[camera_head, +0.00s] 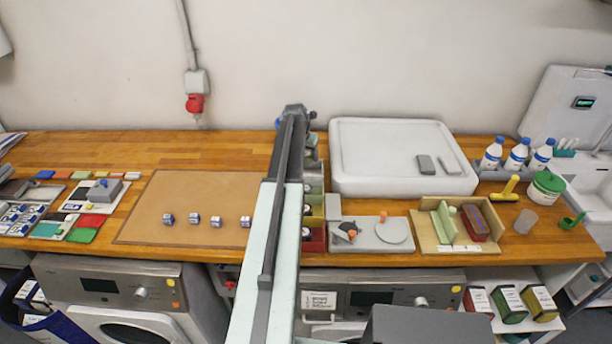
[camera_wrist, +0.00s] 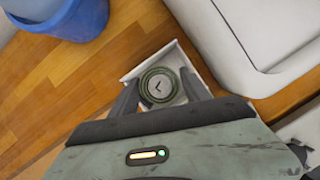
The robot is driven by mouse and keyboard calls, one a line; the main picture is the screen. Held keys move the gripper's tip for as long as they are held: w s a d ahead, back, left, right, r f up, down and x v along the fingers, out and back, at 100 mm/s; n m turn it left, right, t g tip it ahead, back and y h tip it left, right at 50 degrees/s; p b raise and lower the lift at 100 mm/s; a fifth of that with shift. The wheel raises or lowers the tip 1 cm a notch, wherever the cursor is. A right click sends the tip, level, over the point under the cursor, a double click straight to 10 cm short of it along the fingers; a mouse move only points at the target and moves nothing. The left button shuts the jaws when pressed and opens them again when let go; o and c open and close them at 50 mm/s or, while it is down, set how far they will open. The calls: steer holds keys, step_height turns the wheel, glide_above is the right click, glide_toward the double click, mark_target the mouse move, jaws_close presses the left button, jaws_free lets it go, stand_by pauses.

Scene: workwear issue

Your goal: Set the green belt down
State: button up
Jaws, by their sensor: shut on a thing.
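The green belt (camera_wrist: 158,87) is a coiled round roll with a dark centre bearing a pale mark, seen in the wrist view. My gripper (camera_wrist: 160,82) has its two dark fingers on either side of the roll and is shut on it. A white-walled open box (camera_wrist: 133,76) shows around and behind the belt; I cannot tell whether the belt rests on its floor or hangs above it. In the head view my arm reaches to the back of the counter, and the belt is hidden there.
A large white tray (camera_head: 345,180) lies right of my arm, its edge close to the box. A blue tub (camera_wrist: 85,22) is at the wrist view's upper left. A column of coloured bins (camera_head: 314,238) stands beside my arm. A brown mat (camera_head: 190,190) lies left.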

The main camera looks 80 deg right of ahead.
mark_target(308, 174)
step_height(308, 174, down, 8)
steer(key=b, duration=0.6)
steer(key=shift+f+b, duration=0.1)
steer(key=shift+b, duration=0.2)
steer(key=shift+r, duration=0.2)
steer(key=shift+f, duration=0.15)
steer(key=o, duration=1.7)
steer(key=shift+c, duration=0.2)
steer(key=p+v, duration=1.1)
steer(key=v, duration=0.1)
